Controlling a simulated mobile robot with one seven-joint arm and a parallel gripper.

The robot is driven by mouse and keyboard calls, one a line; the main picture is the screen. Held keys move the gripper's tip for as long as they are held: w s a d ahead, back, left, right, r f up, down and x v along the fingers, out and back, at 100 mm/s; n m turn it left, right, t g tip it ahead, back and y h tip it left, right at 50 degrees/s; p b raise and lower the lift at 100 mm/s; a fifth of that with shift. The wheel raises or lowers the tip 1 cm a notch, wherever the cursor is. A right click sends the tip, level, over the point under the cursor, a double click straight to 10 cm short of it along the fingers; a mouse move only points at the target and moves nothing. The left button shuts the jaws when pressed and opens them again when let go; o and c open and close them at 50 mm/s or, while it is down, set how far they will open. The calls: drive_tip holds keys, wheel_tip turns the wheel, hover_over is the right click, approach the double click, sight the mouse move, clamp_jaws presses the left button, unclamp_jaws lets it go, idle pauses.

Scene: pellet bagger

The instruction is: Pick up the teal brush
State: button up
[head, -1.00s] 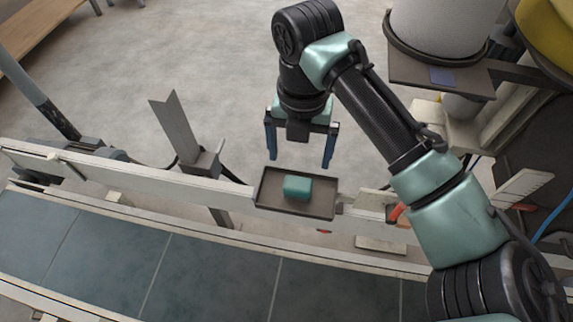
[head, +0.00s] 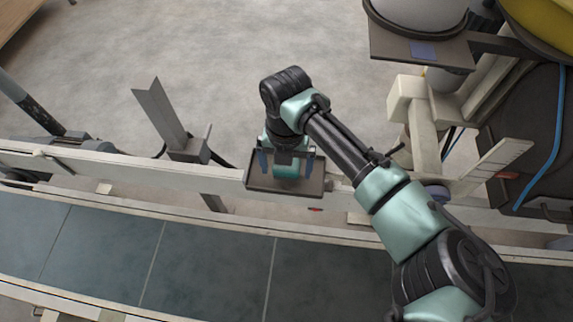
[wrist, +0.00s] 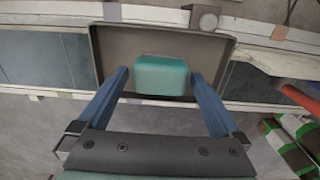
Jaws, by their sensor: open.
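The teal brush (head: 287,172) looks like a small rounded block and lies in a shallow dark tray (head: 314,186). In the wrist view the brush (wrist: 161,76) sits toward the near side of the tray (wrist: 218,48). My gripper (head: 286,163) is open over the tray. In the wrist view the blue fingers of my gripper (wrist: 159,75) reach to the left and right of the brush, with a gap on each side. Nothing is held. My wrist hides part of the brush in the head view; its height relative to the fingertips is hard to tell.
The tray sits at a pale rail (head: 100,160) along a conveyor with dark panels (head: 210,265). An upright metal bracket (head: 165,118) stands left of the tray. A dark platform with a pale drum (head: 418,12) is at the upper right. Open floor lies beyond.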

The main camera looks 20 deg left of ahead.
drive_tip(key=shift+c, duration=0.2)
drive_tip(key=c, duration=1.3)
wheel_tip(320, 180, up, 10)
drive_tip(key=shift+r, duration=0.1)
drive_tip(key=o, duration=0.8)
drive_tip(key=c, duration=0.6)
